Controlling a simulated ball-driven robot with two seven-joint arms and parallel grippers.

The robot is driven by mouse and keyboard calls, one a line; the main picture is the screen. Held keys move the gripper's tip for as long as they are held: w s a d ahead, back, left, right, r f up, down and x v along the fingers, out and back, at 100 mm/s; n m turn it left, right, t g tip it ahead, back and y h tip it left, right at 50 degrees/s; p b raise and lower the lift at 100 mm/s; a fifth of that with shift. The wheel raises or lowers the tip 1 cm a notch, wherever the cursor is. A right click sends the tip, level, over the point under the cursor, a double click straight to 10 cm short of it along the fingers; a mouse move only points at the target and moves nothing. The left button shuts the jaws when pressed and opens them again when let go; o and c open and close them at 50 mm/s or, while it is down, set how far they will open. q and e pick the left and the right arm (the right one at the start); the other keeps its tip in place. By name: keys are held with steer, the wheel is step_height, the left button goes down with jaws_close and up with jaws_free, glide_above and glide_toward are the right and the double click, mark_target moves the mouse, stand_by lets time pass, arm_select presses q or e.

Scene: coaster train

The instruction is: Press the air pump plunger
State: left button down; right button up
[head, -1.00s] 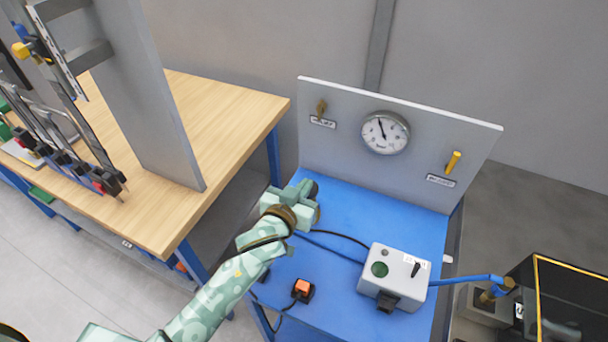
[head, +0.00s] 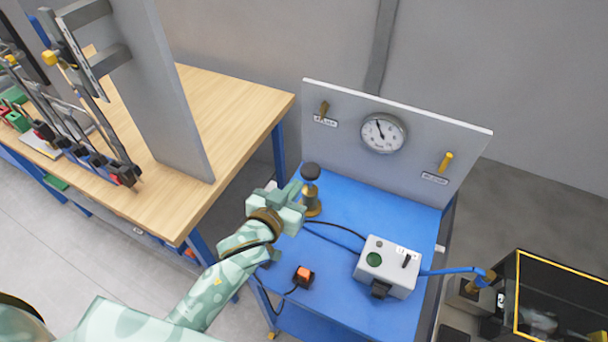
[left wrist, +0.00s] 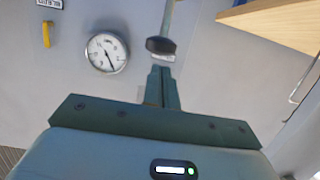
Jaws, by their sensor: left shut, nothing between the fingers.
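The air pump is a brass cylinder (head: 313,206) standing upright at the back left of the blue table. Its round black plunger knob (head: 311,172) sits on top, raised above the body. My left gripper (head: 297,190) is shut and empty, just left of the pump in the head view. In the left wrist view the closed fingers (left wrist: 163,88) point toward the black knob (left wrist: 160,45), which is just past their tips. Whether they touch the pump is unclear. My right gripper is not in view.
A blue table (head: 345,290) carries a grey control box (head: 389,262) and an orange switch (head: 304,274). A grey panel behind holds a gauge (head: 383,133) and yellow lever (head: 446,162). A wooden bench (head: 230,110) stands left of my arm.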

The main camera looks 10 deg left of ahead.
arm_select(q)
steer(key=v, duration=0.3)
steer(key=shift+s+r, duration=0.15)
stand_by(1.5)
